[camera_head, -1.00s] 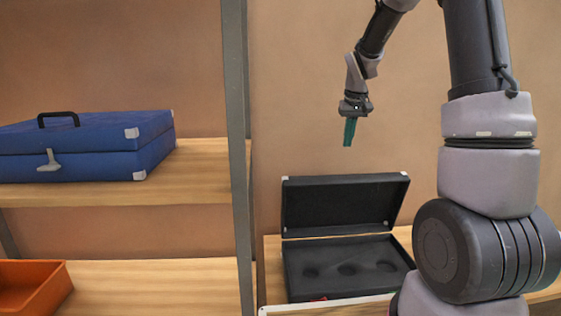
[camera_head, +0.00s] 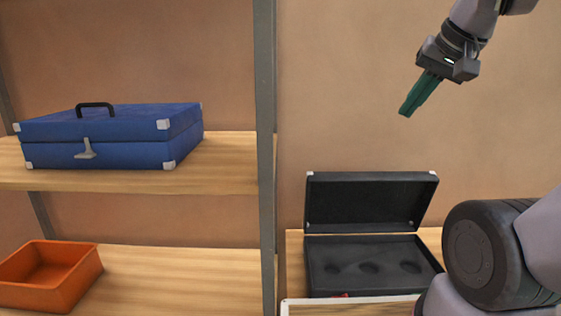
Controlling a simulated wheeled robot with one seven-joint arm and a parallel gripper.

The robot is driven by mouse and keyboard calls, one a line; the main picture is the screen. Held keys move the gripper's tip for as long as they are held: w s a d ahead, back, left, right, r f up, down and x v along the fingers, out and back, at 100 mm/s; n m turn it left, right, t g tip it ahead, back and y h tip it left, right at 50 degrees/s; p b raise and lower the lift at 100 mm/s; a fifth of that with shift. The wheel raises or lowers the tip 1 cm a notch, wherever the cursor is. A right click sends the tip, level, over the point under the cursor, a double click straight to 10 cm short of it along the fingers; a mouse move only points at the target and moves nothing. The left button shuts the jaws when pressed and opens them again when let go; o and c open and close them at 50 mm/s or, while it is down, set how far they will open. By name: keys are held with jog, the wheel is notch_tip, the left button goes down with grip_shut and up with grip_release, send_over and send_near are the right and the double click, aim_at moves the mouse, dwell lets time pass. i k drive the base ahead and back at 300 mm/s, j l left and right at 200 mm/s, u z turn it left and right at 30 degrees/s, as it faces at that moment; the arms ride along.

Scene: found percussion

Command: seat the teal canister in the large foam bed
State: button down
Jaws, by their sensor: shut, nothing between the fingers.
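My gripper (camera_head: 404,113) is at the upper right, held high in the air above the open black case. Its long teal fingers are shut together with nothing between them. The open black case (camera_head: 366,200) stands on the wooden surface at the lower right, lid tipped back. Its dark foam (camera_head: 388,284) has three round hollows in a row: left (camera_head: 330,268), middle (camera_head: 369,267) and right (camera_head: 410,267). All three look empty. I cannot tell for sure which is the large bed. I see no teal canister in this view.
A closed blue case (camera_head: 120,142) lies on the upper shelf at left. An orange open bin (camera_head: 60,290) is on the lower shelf. A grey post (camera_head: 266,150) divides shelves from the black case. A small red thing (camera_head: 340,295) and a white-edged board (camera_head: 350,308) lie before it.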

aim_at(355, 265)
jog(key=l+z, duration=0.5)
jog(key=z, duration=0.15)
jog(key=l+z, duration=0.35)
